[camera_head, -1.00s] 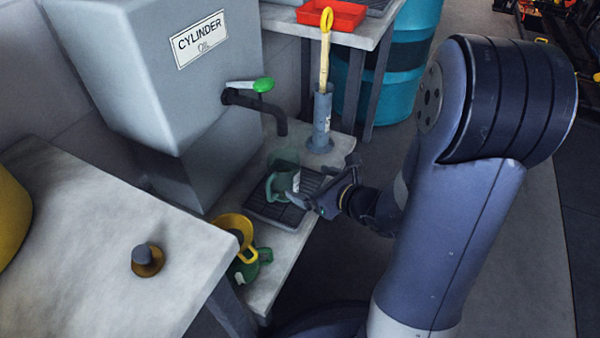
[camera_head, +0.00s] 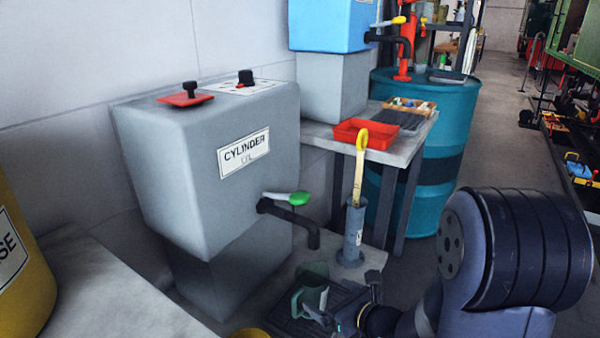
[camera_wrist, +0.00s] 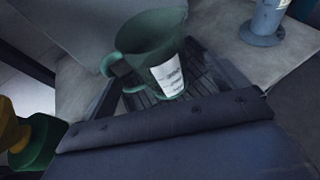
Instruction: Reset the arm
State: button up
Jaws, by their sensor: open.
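My gripper (camera_head: 350,312) is low in the head view, just right of a green see-through measuring jug (camera_head: 312,291). Its jaws are open, and I see nothing held in them. The jug stands upright on a dark slatted drip tray (camera_head: 352,289), below and in front of the black spout of the cylinder oil tank. In the wrist view the jug (camera_wrist: 150,50) shows its handle at the left and a white label. A dark part of my own arm end fills the bottom of that view. Whether the gripper touches the jug I cannot tell.
The grey cylinder oil tank (camera_head: 205,150) has a green-handled tap (camera_head: 287,197). A grey tube holder (camera_head: 352,235) with a yellow-handled stick stands right of the spout. Behind are a red tray (camera_head: 365,132) on a bench and a teal drum (camera_head: 460,145).

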aim_at(304, 281)
jog(key=b+x, duration=0.1)
jog(key=x, duration=0.2)
jog(key=b+x, duration=0.1)
jog(key=x, duration=0.3)
jog(key=shift+w+f, duration=0.15)
jog(key=shift+f, duration=0.15)
jog(key=shift+r, duration=0.3)
